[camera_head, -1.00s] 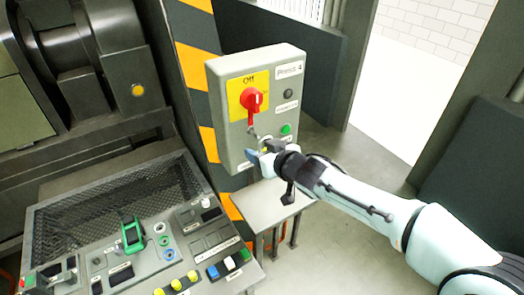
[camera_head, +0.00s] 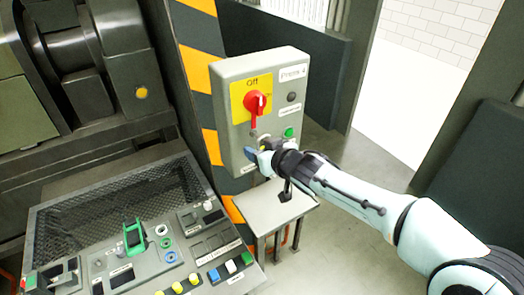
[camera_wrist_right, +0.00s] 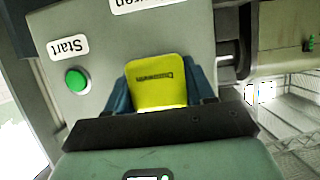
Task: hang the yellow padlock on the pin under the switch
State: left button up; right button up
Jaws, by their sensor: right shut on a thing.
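The yellow padlock (camera_wrist_right: 157,82) is between the blue fingertips of my right gripper in the right wrist view. The gripper (camera_head: 259,153) is shut on it, in front of the lower part of the grey switch box (camera_head: 228,120). The red switch handle (camera_head: 256,104) sits on a yellow plate marked "Off" and points down. A small metal part (camera_head: 254,133), perhaps the pin, shows just under the handle, above my gripper. The padlock's shackle is hidden in the wrist view, and I cannot tell whether it touches the pin. My left gripper is not in view.
A green start button (camera_head: 289,132) is on the box, right of the gripper. A small grey table (camera_head: 275,207) stands below. A control console (camera_head: 110,236) with buttons is at lower left. A striped orange and black post (camera_head: 197,69) stands behind the box.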

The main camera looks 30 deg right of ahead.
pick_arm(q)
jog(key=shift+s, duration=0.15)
pick_arm(e)
jog(key=shift+w, duration=0.25)
dwell(0.3)
